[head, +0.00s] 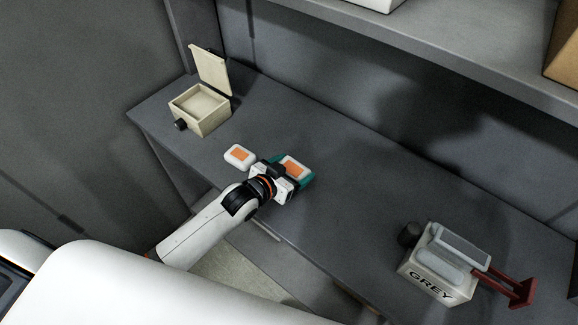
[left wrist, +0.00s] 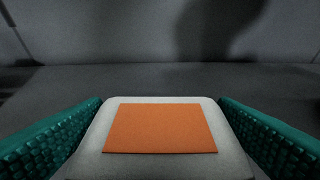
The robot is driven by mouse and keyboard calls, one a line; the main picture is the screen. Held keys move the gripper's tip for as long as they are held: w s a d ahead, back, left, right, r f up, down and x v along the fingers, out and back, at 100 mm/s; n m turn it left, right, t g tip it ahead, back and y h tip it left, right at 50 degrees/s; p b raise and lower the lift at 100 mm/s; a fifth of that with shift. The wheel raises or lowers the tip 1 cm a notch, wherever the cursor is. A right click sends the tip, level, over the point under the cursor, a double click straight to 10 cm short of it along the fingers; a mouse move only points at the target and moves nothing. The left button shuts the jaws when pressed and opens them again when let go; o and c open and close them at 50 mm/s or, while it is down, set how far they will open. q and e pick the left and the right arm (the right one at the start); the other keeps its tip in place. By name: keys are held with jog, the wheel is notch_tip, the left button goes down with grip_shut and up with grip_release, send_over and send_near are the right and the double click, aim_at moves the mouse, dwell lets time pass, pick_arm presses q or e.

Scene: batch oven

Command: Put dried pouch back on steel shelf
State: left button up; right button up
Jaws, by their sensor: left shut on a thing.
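My left gripper (head: 287,174) is shut on a white pouch (head: 296,165) with an orange patch, on the grey shelf surface. In the left wrist view the pouch (left wrist: 160,128) lies between the two green textured fingers. I cannot tell whether the pouch touches the surface below. A second white pouch with an orange patch (head: 239,155) lies on the shelf just left of the gripper. The grey steel shelf (head: 330,150) runs across the head view. My right gripper is not in view.
A cream box with its lid open (head: 200,108) stands at the back left. An upper shelf (head: 430,50) overhangs the back. The middle of the surface is clear.

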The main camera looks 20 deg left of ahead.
pick_arm(q)
jog(key=shift+w+a+f, duration=0.1)
jog(key=shift+a, duration=0.05)
jog(key=shift+w+a, duration=0.1)
jog(key=shift+a, duration=0.15)
jog(key=shift+d, duration=0.1)
jog(key=shift+d+f, duration=0.1)
notch_tip(320, 180, down, 6)
jog(key=b, duration=0.3)
jog(key=shift+r, duration=0.2)
jog(key=shift+f+b, duration=0.5)
jog(key=shift+f, duration=0.05)
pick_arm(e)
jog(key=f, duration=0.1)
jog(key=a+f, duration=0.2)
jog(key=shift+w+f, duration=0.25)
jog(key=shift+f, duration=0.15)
pick_arm(q)
jog(key=shift+f+b, duration=0.4)
jog(key=shift+f, duration=0.25)
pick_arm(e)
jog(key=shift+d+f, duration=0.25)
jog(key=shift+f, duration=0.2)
pick_arm(q)
jog(key=o, duration=1)
